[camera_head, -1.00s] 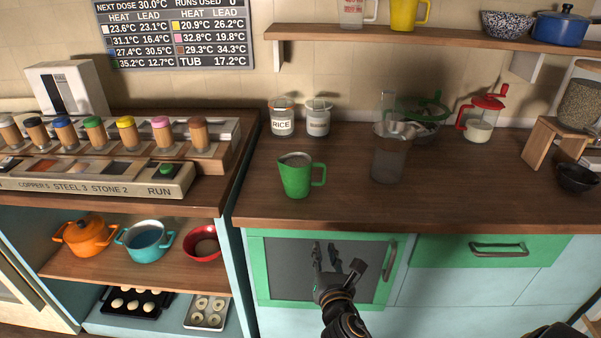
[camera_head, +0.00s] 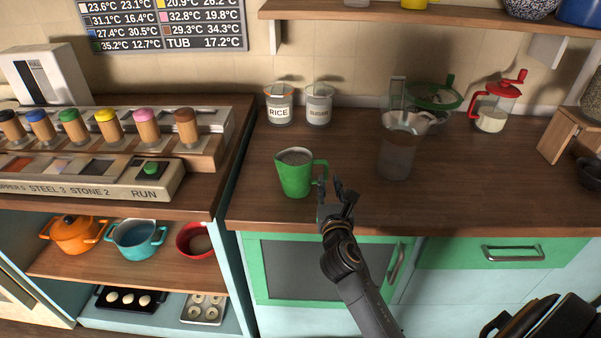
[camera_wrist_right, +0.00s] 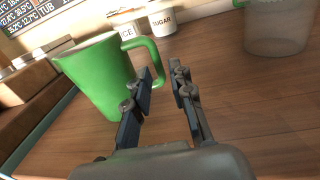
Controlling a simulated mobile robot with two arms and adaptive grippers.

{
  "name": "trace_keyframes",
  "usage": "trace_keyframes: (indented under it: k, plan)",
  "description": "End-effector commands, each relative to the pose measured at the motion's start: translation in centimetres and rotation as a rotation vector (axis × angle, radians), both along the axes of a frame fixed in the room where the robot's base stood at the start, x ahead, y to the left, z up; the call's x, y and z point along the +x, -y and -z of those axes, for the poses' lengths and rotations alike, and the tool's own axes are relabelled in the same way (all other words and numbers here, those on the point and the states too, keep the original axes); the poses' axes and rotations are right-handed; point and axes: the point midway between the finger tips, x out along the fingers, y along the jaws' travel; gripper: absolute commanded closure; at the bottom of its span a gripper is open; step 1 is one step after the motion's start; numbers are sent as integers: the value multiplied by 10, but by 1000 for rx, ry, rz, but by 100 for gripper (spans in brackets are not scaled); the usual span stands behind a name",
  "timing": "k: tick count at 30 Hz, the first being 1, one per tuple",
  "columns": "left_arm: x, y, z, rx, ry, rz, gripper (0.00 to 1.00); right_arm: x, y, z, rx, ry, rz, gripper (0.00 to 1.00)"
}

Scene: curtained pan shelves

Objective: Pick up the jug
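The green jug (camera_head: 294,176) stands upright on the wooden counter, with its handle on the right side. It holds something greyish inside. My right gripper (camera_head: 338,188) is just right of the jug's handle, its fingers pointing toward the counter's back. In the right wrist view the jug (camera_wrist_right: 98,78) is at the left, and my right gripper (camera_wrist_right: 165,82) has its fingers apart with nothing between them. The handle (camera_wrist_right: 148,55) lies just beyond the fingertips. My left gripper is not in view.
A clear pitcher (camera_head: 397,155) stands to the right of the jug. Rice (camera_head: 279,110) and sugar (camera_head: 318,108) jars stand behind. A raised control unit (camera_head: 110,178) is at the left. The counter front (camera_head: 420,213) is clear.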

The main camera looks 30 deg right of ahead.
Motion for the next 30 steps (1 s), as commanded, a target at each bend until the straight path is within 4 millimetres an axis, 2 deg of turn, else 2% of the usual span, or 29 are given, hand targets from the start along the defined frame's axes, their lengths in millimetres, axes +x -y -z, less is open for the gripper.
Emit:
trace_keyframes:
  k: [8, 13, 21, 22, 25, 30]
  plan:
    - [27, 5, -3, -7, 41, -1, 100, 28, 11, 5, 2, 2, 1, 77]
    - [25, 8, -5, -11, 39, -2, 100, 46, 19, 6, 2, 1, 0, 77]
    - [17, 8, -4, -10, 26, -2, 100, 49, 21, 7, 1, 0, -1, 77]
    - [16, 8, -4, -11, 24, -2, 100, 49, 21, 7, 1, 0, -1, 79]
    - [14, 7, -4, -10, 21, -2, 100, 49, 21, 7, 1, 0, -1, 100]
    - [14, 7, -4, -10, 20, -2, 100, 49, 21, 7, 1, 0, -1, 100]
